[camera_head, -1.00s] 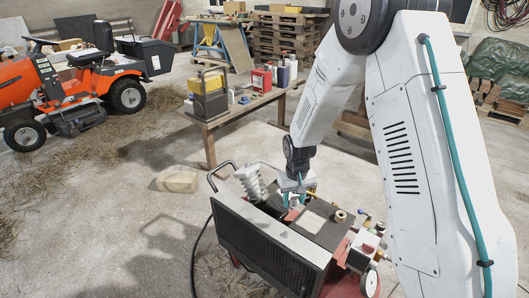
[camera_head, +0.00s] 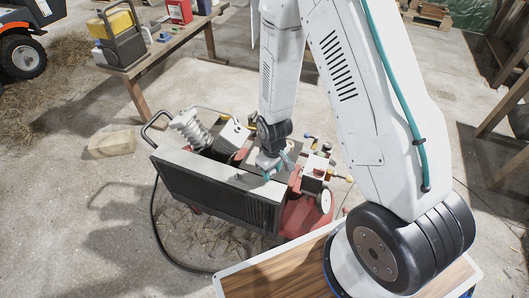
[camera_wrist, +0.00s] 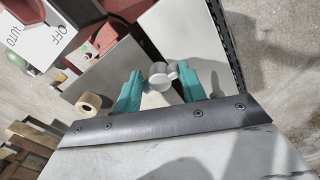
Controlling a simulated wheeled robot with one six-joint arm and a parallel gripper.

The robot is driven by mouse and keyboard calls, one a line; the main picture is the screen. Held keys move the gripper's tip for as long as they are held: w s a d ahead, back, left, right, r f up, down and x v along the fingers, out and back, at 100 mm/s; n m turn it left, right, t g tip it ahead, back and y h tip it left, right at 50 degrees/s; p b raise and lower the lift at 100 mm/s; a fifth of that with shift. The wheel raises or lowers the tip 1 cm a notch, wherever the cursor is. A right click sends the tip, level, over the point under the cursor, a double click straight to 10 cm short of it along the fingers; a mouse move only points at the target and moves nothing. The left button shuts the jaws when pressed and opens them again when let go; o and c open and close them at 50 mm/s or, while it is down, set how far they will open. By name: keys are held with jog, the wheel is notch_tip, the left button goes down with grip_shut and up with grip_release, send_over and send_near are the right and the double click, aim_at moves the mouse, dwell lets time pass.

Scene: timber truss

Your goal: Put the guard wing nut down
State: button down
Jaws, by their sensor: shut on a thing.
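The guard wing nut (camera_wrist: 160,74) is a small pale grey piece with a round middle, seen in the wrist view. My gripper (camera_wrist: 160,84) is shut on it, with one teal finger at each side. In the head view my gripper (camera_head: 270,166) is over the top of the red compressor-like machine, near its dark slatted guard panel (camera_head: 212,190). The nut cannot be made out in the head view. Whether the nut touches the surface below is unclear.
A tan roll (camera_wrist: 88,102) lies on the machine's grey top plate (camera_wrist: 108,72). A white OFF/AUTO box (camera_wrist: 38,32) stands at upper left. A ribbed white cylinder (camera_head: 190,128) rises left of my gripper.

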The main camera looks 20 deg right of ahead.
jog(key=w, duration=0.8)
jog(key=w+f, duration=0.1)
jog(key=w, duration=0.3)
jog(key=shift+d, duration=0.15)
notch_tip(320, 180, down, 4)
jog(key=shift+r, duration=0.15)
jog(key=shift+s+f, duration=0.1)
jog(key=shift+f, duration=0.2)
